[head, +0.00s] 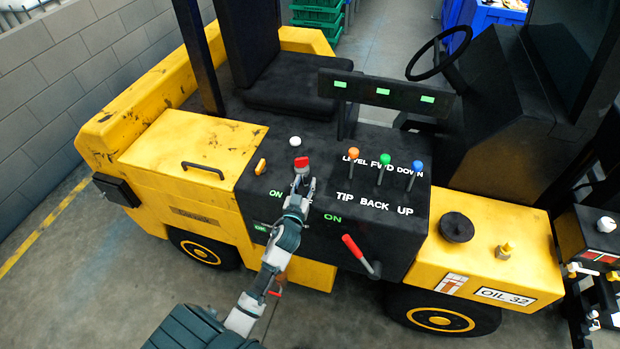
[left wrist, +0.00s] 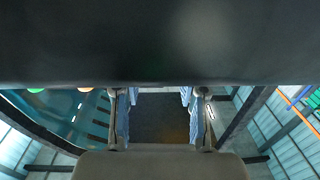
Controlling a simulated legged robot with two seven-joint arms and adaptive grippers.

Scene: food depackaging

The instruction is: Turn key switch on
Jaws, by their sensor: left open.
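The forklift's black control panel (head: 235,190) carries several controls. A small orange-yellow switch (head: 260,166) sits at its left, above a green "ON" label (head: 275,194). A red knob (head: 302,162) is just beyond my left gripper (head: 301,180). I cannot tell which of these is the key switch. My left gripper is over the panel, its tips close to the red knob; whether they touch is unclear. In the left wrist view my left gripper (left wrist: 160,120) has its two fingers apart, with a dark surface showing between them. My right gripper is out of view.
A white knob (head: 295,141) is behind the red one. Orange (head: 354,154), green (head: 384,160) and blue (head: 417,167) topped levers stand to the right. A red-handled lever (head: 355,248) sticks out at the front. A display bar (head: 385,92) rises behind the panel.

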